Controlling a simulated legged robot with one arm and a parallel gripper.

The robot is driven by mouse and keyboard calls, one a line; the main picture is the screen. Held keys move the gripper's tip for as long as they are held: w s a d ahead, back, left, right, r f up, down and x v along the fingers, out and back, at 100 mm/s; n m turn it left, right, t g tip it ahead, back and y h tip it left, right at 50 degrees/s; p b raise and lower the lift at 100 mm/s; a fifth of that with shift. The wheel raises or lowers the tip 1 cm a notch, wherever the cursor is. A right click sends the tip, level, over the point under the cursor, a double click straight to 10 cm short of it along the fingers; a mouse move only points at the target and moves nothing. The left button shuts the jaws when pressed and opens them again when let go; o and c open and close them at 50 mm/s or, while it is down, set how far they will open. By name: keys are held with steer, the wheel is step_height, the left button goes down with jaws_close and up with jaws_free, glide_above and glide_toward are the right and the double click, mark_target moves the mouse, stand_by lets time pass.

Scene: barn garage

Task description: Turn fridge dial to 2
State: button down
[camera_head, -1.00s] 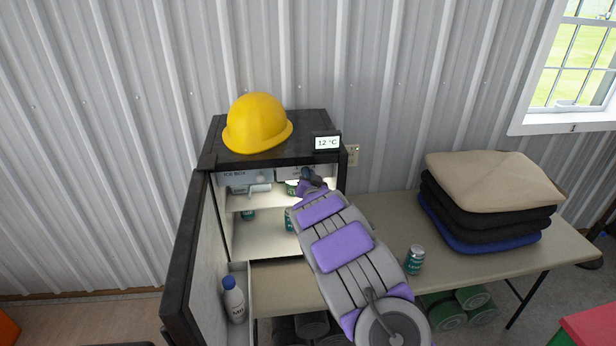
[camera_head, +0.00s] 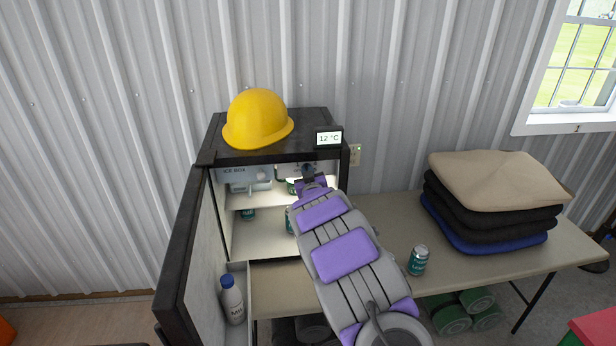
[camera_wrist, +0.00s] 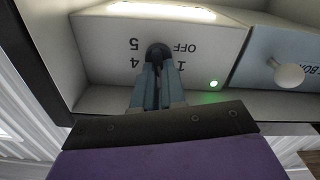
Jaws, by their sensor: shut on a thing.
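The small fridge (camera_head: 215,152) stands open on the table, its door swung out to the left. In the wrist view, the dial (camera_wrist: 158,54) is a dark round knob on a pale panel (camera_wrist: 105,35). The marks OFF, 1, 4 and 5 show around it, upside down in this view; the other marks are hidden behind my gripper. My gripper (camera_wrist: 157,72) is shut on the dial. In the head view my gripper (camera_head: 311,176) reaches into the top right of the fridge, where my arm covers the dial.
A green light (camera_wrist: 213,84) glows beside the dial. The ice box (camera_head: 245,178) is left of it. A yellow helmet (camera_head: 258,118) and a 12 °C display (camera_head: 329,138) sit on top. A bottle (camera_head: 231,299) stands in the door; a can (camera_head: 418,260) and folded cloths (camera_head: 490,200) are right.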

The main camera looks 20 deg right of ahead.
steer(key=shift+f+n, duration=0.1)
steer(key=shift+n, duration=0.4)
steer(key=shift+a+b, duration=0.1)
steer(key=shift+b, duration=0.2)
steer(key=c, duration=1.2)
jaws_free()
steer(key=shift+s, duration=0.1)
steer(key=p+v, duration=0.2)
steer(key=v, duration=1.5)
